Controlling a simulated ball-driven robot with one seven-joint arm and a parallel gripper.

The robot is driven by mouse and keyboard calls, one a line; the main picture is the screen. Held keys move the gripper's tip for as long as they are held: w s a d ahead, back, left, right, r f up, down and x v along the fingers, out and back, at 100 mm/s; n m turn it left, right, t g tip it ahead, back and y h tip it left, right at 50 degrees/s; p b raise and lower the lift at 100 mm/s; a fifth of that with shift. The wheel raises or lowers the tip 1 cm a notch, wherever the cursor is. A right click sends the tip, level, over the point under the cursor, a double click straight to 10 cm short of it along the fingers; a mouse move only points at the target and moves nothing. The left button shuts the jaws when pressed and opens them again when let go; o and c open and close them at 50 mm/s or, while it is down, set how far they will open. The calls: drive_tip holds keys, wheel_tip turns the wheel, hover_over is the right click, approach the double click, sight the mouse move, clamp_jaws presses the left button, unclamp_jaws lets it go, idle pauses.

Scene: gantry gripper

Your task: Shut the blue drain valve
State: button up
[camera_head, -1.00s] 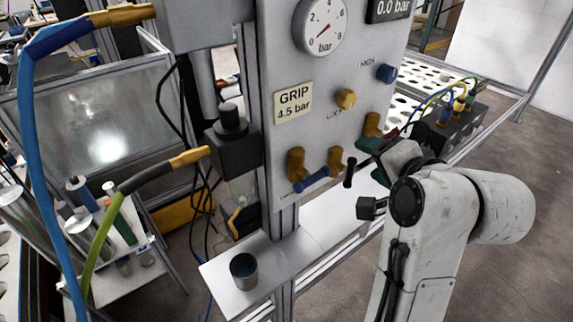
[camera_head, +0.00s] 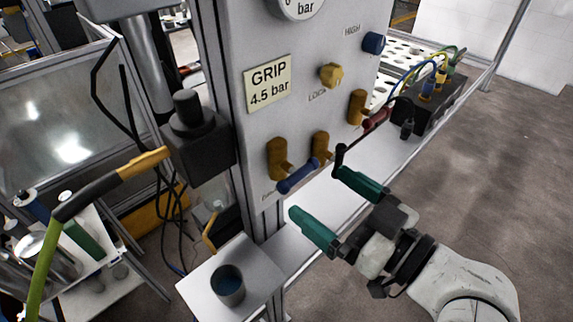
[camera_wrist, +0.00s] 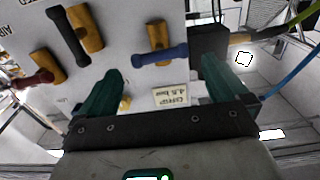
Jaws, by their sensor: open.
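The blue valve lever (camera_head: 297,176) sits on the lower left brass valve (camera_head: 278,158) of the grey panel. It lies crosswise, its right end slanting up in the head view. The wrist view shows the same blue lever (camera_wrist: 160,55) lying almost level. My gripper (camera_head: 316,192) is open and empty, in front of and below the lever, its green fingers pointing at the panel. In the wrist view my gripper (camera_wrist: 160,68) has the lever beyond the gap between its fingertips. No touch is visible.
A black lever (camera_head: 340,158) on the middle valve is close to my right finger. A red lever (camera_head: 376,118) is on the right valve. Below are a metal shelf (camera_head: 200,290) and a cup (camera_head: 229,287). A GRIP 4.5 bar label (camera_head: 268,84) is above.

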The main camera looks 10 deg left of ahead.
sight(297, 174)
drive_tip(key=p+x, duration=0.1)
drive_tip(key=x, duration=0.7)
drive_tip(key=shift+w+p, duration=0.15)
drive_tip(key=shift+p, duration=0.2)
drive_tip(key=shift+a, duration=0.1)
drive_tip(key=shift+c, duration=0.3)
